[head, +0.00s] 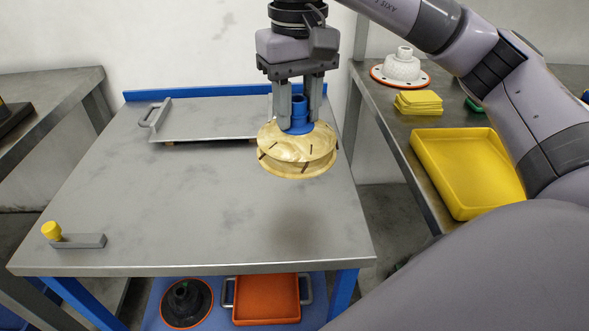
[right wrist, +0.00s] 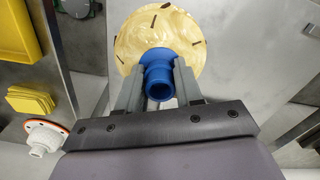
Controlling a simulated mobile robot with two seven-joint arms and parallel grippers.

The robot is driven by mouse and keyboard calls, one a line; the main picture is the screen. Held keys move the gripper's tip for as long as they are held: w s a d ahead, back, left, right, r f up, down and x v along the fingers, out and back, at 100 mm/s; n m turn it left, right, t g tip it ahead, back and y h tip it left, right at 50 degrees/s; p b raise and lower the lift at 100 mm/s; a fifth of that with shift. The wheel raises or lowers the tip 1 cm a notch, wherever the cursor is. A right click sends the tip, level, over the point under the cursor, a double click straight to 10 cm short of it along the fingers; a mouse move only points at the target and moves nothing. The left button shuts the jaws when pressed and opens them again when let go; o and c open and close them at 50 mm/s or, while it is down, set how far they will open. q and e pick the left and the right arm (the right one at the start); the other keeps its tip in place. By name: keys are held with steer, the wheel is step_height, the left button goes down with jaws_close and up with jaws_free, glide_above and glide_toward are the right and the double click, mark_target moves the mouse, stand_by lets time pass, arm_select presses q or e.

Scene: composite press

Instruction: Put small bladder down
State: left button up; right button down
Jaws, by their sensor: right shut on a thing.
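The small bladder (head: 297,156) is a round, pale yellow, two-layered disc with dark marks and a blue neck (head: 299,116) on top. My right gripper (head: 298,108) points down with its fingers shut on the blue neck. The bladder hangs level above the grey metal table (head: 200,218), with a soft shadow on the tabletop below it. In the right wrist view the bladder (right wrist: 185,38) shows beyond the fingers, with the blue neck (right wrist: 158,80) between them. My left gripper is not in view.
A metal plate with a handle (head: 210,118) lies at the table's back. A grey bar with a yellow knob (head: 80,240) sits at front left. The right bench holds a yellow tray (head: 465,172), yellow pads (head: 418,102) and a white fitting (head: 402,68). The table's front middle is clear.

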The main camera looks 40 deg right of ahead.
step_height(320, 180, down, 10)
steer(key=shift+r+b, duration=0.15)
steer(key=shift+b, duration=0.25)
steer(key=shift+f, duration=0.25)
steer(key=c, duration=0.7)
jaws_free()
steer(key=shift+r, duration=0.1)
steer(key=shift+c, duration=0.2)
steer(key=shift+r, duration=0.1)
steer(key=shift+r, duration=0.25)
step_height(320, 180, up, 12)
steer(key=shift+f+p, duration=0.2)
steer(key=shift+p, duration=1)
